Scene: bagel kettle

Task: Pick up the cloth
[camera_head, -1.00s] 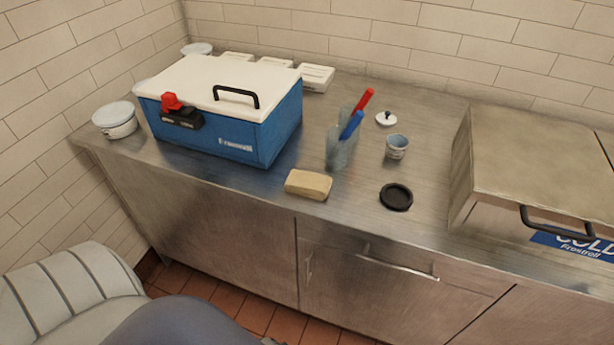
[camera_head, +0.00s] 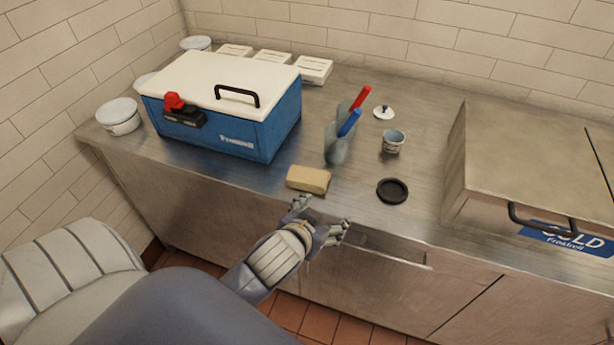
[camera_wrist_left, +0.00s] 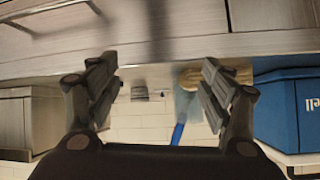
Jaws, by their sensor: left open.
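The cloth appears to be the tan, block-like folded piece (camera_head: 308,180) lying on the steel counter near its front edge, in front of the blue cooler. It also shows in the left wrist view (camera_wrist_left: 240,74), partly hidden behind one finger. My left gripper (camera_head: 322,214) is open and empty, just in front of the counter edge and slightly right of the cloth, not touching it. Both spread fingers show in the left wrist view (camera_wrist_left: 158,65), with the cloth toward the right finger. My right gripper is in neither view.
A blue cooler (camera_head: 225,132) stands behind and left of the cloth. A grey-green holder (camera_head: 336,146) with red and blue handles stands behind it. A black round lid (camera_head: 392,191) and a small cup (camera_head: 393,141) are to the right.

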